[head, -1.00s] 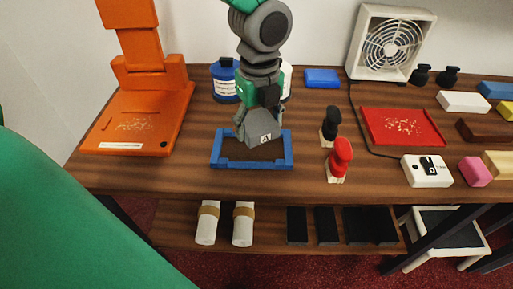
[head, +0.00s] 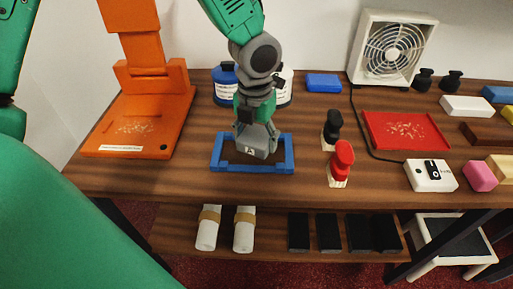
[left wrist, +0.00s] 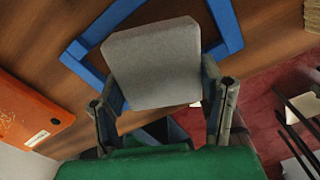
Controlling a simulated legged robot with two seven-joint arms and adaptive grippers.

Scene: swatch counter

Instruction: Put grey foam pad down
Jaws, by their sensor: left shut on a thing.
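My left gripper (head: 257,132) is shut on the grey foam pad (head: 259,145), a thick light-grey block with a small white label. The pad is over the opening of a blue rectangular frame (head: 252,169) on the wooden counter; I cannot tell whether it touches the counter. In the left wrist view the pad (left wrist: 153,62) sits between the two fingers of my left gripper (left wrist: 166,98). There it covers part of the blue frame (left wrist: 222,22). My right gripper is not in view.
An orange stand (head: 140,125) is left of the frame. Counter between orange stand and frame is bare.

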